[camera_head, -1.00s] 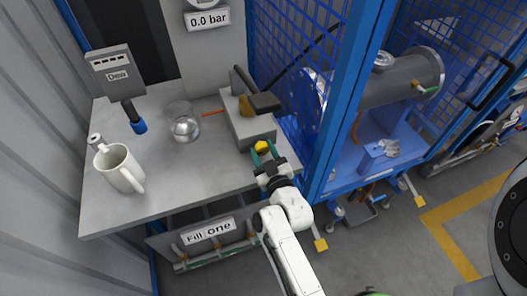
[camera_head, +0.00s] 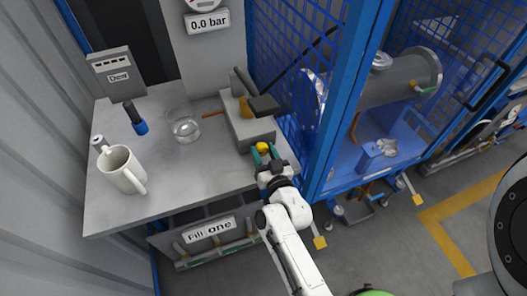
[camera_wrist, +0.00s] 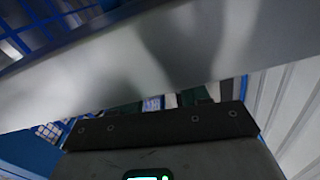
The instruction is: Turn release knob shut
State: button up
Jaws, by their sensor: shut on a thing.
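A small yellow release knob (camera_head: 262,147) sits on the front of the grey block (camera_head: 250,130) at the right edge of the bench. My gripper (camera_head: 264,153) has its green-tipped fingers on either side of the knob and is shut on it. The fingers hide the knob's sides, and I cannot tell its turn angle. In the wrist view a grey surface fills the middle, and the knob does not show.
A black-handled lever (camera_head: 262,104) rises from the block. A glass beaker (camera_head: 184,126), a blue-and-black tool (camera_head: 136,119) and a white mug (camera_head: 122,170) stand on the bench (camera_head: 170,180). A blue mesh cage (camera_head: 300,70) borders the right. The gauge label (camera_head: 208,21) reads 0.0 bar.

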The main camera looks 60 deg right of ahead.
jog(key=o, duration=1.1)
jog(key=shift+c, duration=0.2)
jog(key=b+v, duration=0.1)
jog(key=v, duration=0.9)
jog(key=shift+s+a+b, duration=0.25)
jog(key=shift+s+b, duration=0.1)
jog(key=shift+b, duration=0.05)
